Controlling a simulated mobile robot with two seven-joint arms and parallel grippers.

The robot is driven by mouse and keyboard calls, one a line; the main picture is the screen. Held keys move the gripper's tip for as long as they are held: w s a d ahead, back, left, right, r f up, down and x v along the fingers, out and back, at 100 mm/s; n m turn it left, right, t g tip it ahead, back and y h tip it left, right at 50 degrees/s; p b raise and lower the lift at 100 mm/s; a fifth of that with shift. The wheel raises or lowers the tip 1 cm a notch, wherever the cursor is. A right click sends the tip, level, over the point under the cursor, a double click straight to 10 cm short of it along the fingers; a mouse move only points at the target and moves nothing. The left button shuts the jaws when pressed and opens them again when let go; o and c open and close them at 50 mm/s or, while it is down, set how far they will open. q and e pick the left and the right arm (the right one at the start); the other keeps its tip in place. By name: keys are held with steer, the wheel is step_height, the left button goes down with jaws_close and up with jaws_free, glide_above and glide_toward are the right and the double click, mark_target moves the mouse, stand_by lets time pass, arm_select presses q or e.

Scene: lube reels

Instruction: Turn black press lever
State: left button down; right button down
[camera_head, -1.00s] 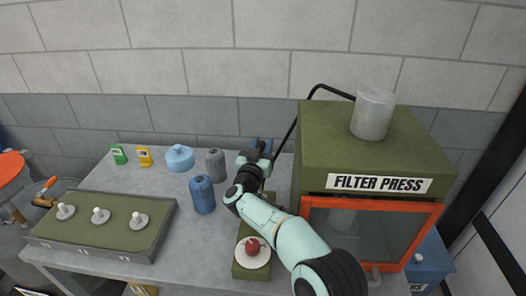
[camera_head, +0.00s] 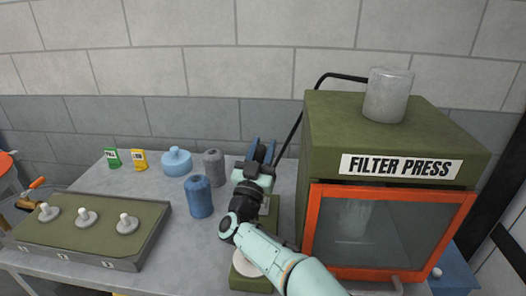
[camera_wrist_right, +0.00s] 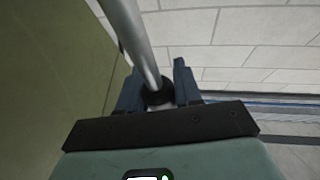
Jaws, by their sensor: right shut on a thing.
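In the right wrist view, the lever (camera_wrist_right: 137,40) comes down as a grey metal shaft to a dark round end between the two fingers (camera_wrist_right: 157,92). The right gripper is shut on it. The exact contact is partly in shadow. My left gripper is not in view.
The press has an orange-framed glass door (camera_head: 312,240) and a metal cylinder (camera_head: 388,95) on top. Blue (camera_head: 199,197) and grey (camera_head: 214,167) bottles stand left of my right arm. A green panel with several knobs (camera_head: 70,240) lies at the left.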

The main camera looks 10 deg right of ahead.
steer(key=c, duration=0.8)
jaws_free()
steer(key=shift+c, duration=0.2)
steer(key=b+v, duration=0.1)
steer(key=v, duration=0.6)
steer(key=shift+s+a+f, duration=0.1)
steer(key=shift+s, duration=0.15)
